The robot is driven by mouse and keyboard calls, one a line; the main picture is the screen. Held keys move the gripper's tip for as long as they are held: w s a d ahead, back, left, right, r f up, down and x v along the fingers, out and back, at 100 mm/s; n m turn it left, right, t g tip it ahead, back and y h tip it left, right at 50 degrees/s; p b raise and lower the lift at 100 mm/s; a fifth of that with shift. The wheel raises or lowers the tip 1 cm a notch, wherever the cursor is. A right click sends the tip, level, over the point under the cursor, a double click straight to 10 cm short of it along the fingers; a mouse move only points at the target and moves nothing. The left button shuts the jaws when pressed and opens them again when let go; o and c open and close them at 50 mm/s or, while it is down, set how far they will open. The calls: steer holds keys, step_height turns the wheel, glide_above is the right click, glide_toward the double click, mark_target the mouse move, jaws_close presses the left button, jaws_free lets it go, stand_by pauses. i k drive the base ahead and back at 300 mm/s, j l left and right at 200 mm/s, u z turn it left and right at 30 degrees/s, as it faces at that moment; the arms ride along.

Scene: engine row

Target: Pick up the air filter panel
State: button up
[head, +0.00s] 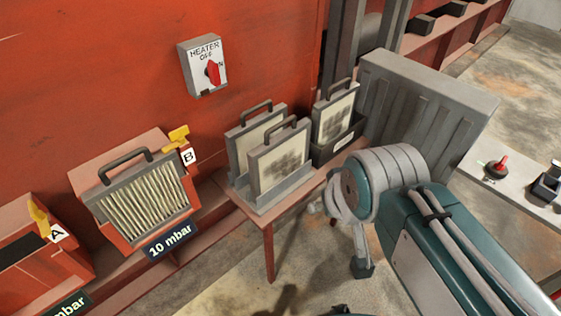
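Several framed filter panels with dark handles are in view. One pleated cream panel (142,205) sits tilted in the red housing marked B. Two flat panels stand upright in a grey rack on a small red table: a front one with dark smudges (281,165) and a rear one (244,140) partly hidden behind it. Another smudged panel (333,118) stands in a dark bin (338,142) behind them. I cannot tell which one the task means. My gripper (340,235) is low, right of the table, mostly hidden behind my wrist. Its opening is unclear; no panel shows in it.
A red housing marked A (40,265) with a dark opening is at the lower left. Yellow levers (178,138) sit by both letters. A red wall carries a heater switch (204,66). A large grey ribbed box (425,105) stands behind my arm. Floor in front is open.

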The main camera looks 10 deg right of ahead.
mark_target(242, 138)
steer(key=u, duration=2)
steer(key=z, duration=1.85)
steer(key=i+l+u, duration=0.25)
steer(key=i+u, duration=0.15)
steer(key=i+l+u, duration=0.4)
